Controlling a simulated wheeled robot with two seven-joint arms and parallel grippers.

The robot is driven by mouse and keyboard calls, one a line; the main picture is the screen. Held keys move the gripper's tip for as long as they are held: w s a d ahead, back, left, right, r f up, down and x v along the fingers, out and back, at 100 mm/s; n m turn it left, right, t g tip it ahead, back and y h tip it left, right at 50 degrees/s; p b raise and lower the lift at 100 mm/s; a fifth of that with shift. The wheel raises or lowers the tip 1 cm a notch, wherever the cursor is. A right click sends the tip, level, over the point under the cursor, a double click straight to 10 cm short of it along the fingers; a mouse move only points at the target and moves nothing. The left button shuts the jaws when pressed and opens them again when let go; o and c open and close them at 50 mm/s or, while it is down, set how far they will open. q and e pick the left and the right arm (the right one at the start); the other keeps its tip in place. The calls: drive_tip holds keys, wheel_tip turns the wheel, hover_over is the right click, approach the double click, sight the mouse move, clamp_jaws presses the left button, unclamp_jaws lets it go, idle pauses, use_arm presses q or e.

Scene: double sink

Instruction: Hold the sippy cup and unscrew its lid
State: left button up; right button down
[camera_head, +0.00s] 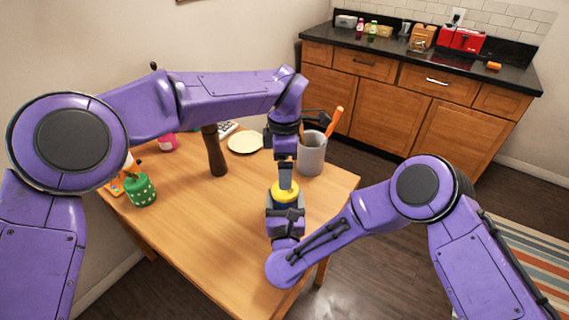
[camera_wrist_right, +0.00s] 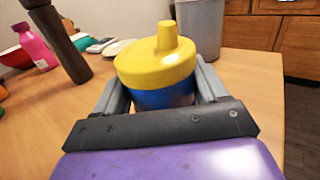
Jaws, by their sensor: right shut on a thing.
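The sippy cup has a blue body and a yellow lid (camera_head: 286,190) with a raised spout. In the right wrist view the blue body (camera_wrist_right: 165,97) stands between my right gripper's fingers, with the lid (camera_wrist_right: 155,62) on top. My right gripper (camera_head: 285,203) is shut on the blue body from the near side. My left gripper (camera_head: 286,175) points down over the lid in the head view. Its fingers overlap one another, so their opening is unclear. No left finger shows at the lid in the right wrist view.
On the wooden table (camera_head: 190,230) stand a grey container (camera_head: 312,155) with an orange-handled utensil, a dark brown mill (camera_head: 214,152), a cream plate (camera_head: 245,143) and a green pot (camera_head: 141,190). A pink bottle (camera_wrist_right: 36,46) shows in the wrist view. The table's front-left area is clear.

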sight(285, 203)
use_arm(q)
drive_tip(key=shift+m, duration=1.2)
drive_tip(key=shift+f, duration=0.35)
wheel_tip(285, 203, down, 8)
drive_tip(key=shift+r, duration=0.25)
drive_tip(key=shift+d, duration=0.1)
drive_tip(key=c, duration=1.1)
drive_tip(key=n, duration=0.6)
drive_tip(key=shift+s, duration=0.1)
drive_tip(key=o, duration=1.2)
drive_tip(key=shift+r, duration=0.1)
